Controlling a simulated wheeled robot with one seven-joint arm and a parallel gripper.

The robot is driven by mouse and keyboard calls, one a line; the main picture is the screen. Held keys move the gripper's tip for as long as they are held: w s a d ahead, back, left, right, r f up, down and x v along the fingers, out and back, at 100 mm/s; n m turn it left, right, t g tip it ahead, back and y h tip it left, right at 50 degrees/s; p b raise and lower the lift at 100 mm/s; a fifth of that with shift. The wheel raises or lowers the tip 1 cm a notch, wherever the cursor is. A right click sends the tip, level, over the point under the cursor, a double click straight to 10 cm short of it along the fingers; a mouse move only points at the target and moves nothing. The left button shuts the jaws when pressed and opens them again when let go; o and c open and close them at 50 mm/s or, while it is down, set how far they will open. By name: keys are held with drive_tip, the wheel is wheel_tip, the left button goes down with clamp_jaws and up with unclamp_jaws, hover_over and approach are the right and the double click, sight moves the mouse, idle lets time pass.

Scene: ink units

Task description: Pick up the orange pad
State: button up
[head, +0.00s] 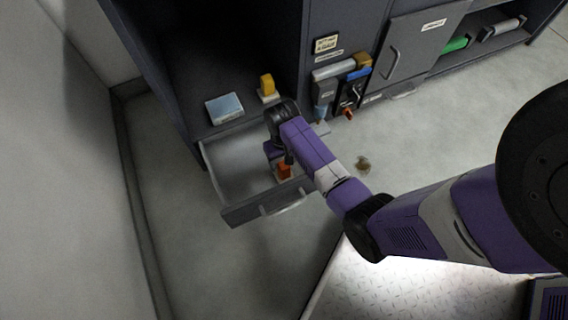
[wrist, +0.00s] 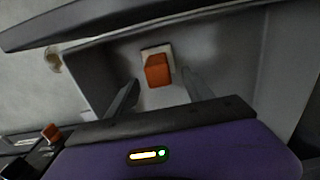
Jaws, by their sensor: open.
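The orange pad (wrist: 157,70) is a small orange block on a pale base, lying on the floor of an open grey drawer (head: 228,160). In the head view the orange pad (head: 284,170) is partly hidden by my arm. My gripper (wrist: 158,92) is open above the drawer, its two fingers apart with the pad showing between and beyond them in the wrist view. The fingers do not appear to touch the pad. In the head view my gripper (head: 277,155) reaches down into the drawer.
The drawer front with its handle (head: 287,206) and the side walls stand around my gripper. A blue-topped box (head: 224,108) and a yellow block (head: 267,85) sit on the shelf above. Another orange piece (head: 348,113) is by the cabinet. The floor at right is mostly clear.

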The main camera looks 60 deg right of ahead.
sight(283, 173)
drive_tip(key=f+b, duration=0.2)
drive_tip(key=f, duration=0.1)
drive_tip(key=f+b, duration=0.1)
drive_tip(key=shift+s+f, duration=0.3)
drive_tip(key=shift+f, duration=0.1)
drive_tip(key=shift+r, duration=0.1)
clamp_jaws()
